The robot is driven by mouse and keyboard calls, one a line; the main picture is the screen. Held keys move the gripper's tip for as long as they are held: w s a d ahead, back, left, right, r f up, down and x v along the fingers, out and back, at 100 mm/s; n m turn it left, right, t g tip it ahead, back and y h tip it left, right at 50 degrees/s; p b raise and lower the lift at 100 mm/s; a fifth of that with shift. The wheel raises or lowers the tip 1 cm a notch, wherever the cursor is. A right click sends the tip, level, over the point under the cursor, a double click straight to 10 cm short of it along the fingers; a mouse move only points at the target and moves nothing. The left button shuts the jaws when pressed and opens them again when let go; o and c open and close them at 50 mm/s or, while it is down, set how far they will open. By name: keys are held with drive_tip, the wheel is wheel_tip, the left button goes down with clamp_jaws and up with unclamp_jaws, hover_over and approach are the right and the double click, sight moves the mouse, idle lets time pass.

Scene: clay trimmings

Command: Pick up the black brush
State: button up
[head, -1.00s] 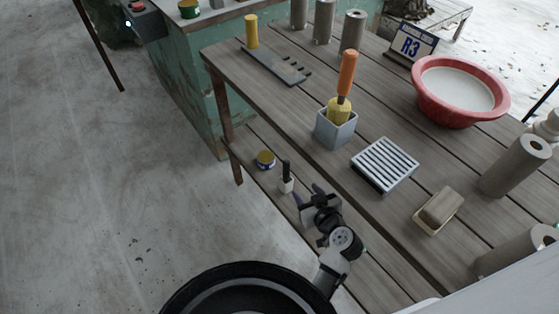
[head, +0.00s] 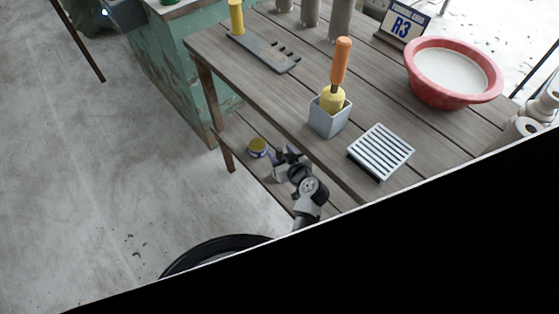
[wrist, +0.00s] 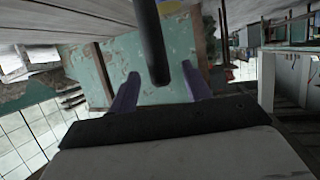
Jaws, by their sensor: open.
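The black brush shows in the wrist view as a dark round handle (wrist: 153,45), running from the top edge down between my fingers. My gripper (wrist: 160,72) is open, with one purple finger on each side of the handle and visible gaps on both sides. The handle is not gripped. In the head view my gripper (head: 285,156) is at the lower shelf (head: 236,138), below the tabletop edge. There the brush is hidden by or cannot be told apart from my gripper.
A yellow-and-blue tin (head: 258,147) stands on the shelf just left of my gripper. The tabletop overhead holds a grey pot (head: 329,119) with an orange-handled tool, a slatted rack (head: 381,152) and a red basin (head: 452,95). Black covers the head view's lower right.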

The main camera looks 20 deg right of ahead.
drive_tip(key=shift+x, duration=1.9)
drive_tip(key=shift+r, duration=0.2)
clamp_jaws()
drive_tip(key=shift+r, duration=0.1)
